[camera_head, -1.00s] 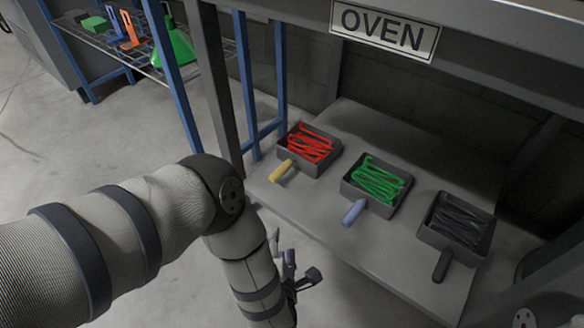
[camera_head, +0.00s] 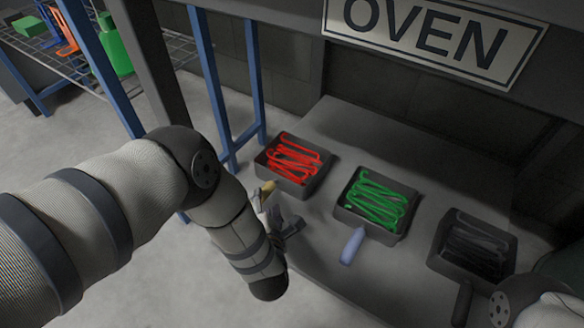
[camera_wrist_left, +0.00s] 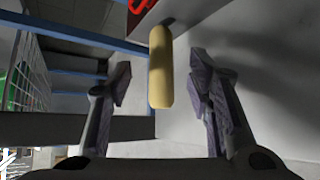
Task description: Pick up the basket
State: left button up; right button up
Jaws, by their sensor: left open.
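Three dark square baskets sit in a row on the grey oven shelf. The left basket (camera_head: 318,182) holds red wire coils (camera_head: 293,160) and has a yellow handle (camera_head: 268,187). The middle basket (camera_head: 399,228) holds green coils and has a blue-grey handle (camera_head: 352,246). The right basket (camera_head: 441,262) holds black coils and has a dark handle (camera_head: 462,303). My left gripper (camera_head: 278,214) is open and empty, close by the yellow handle. In the left wrist view, the yellow handle (camera_wrist_left: 160,66) lies between the open fingers, with gaps on both sides. My right gripper is not in view.
The oven sign (camera_head: 430,35) hangs on the beam above the shelf. Blue posts (camera_head: 205,75) stand left of the shelf, near my left arm. A wire rack (camera_head: 68,68) with green and orange items stands at the back left.

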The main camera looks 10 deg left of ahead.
aim_at(267, 194)
pick_arm(q)
jog(key=x, duration=0.1)
jog(key=b+x, duration=0.1)
jog(key=x, duration=0.1)
jog(key=b+x, duration=0.1)
jog(key=shift+w+d+f, duration=0.15)
jog(key=shift+w+d, duration=0.1)
jog(key=shift+w, duration=0.15)
grip_shut()
jog(key=shift+r, duration=0.25)
